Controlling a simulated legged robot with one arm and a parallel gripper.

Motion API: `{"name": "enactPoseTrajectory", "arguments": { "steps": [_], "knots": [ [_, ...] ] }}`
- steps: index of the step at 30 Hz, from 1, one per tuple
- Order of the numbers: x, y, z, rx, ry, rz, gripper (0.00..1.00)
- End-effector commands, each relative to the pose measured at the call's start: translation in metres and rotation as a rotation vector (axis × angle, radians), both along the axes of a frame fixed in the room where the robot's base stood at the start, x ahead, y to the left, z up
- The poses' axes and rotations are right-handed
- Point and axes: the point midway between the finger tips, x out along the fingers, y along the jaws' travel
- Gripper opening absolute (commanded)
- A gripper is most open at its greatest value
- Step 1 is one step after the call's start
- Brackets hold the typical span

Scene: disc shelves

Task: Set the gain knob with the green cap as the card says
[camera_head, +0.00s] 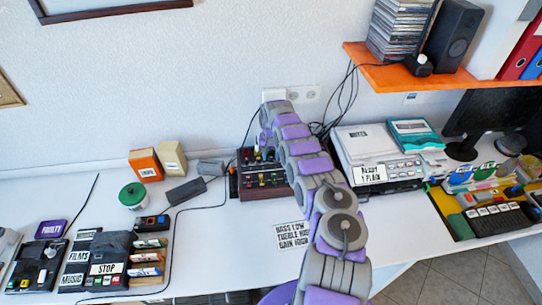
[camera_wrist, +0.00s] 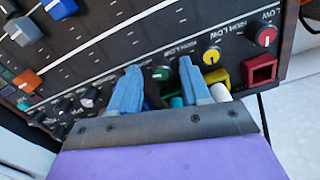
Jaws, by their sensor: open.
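The mixer panel (camera_head: 262,190) stands at the back of the desk under my arm; it fills the wrist view (camera_wrist: 110,45). The green-capped knob (camera_wrist: 161,74) sits in a row with a yellow knob (camera_wrist: 211,56) and a red knob (camera_wrist: 265,37), beside HIGH and LOW labels. My gripper (camera_wrist: 160,66) is open, with one blue finger on each side of the green knob in the picture; I cannot tell if they touch it. The knob's pointer is too small to read surely. The white card (camera_head: 292,236) on the desk reads bass low, treble high, gain high.
Sliders with blue caps (camera_wrist: 62,8) lie on the panel's far side. Coloured sockets, one red (camera_wrist: 260,70), line its near edge. A black cable (camera_head: 183,232) crosses the desk. A white machine (camera_head: 378,160) stands right of the mixer.

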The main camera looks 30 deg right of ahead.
Motion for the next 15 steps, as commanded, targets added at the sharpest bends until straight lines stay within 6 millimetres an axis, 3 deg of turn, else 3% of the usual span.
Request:
{"name": "enactPoseTrajectory", "arguments": {
  "steps": [8,15],
  "knots": [
    [0.0002,0.0006,0.0002,-0.001,0.0,0.0,0.47],
    [0.0002,-0.0002,-0.0004,0.0,0.0,0.0,0.24]
  ]
}}
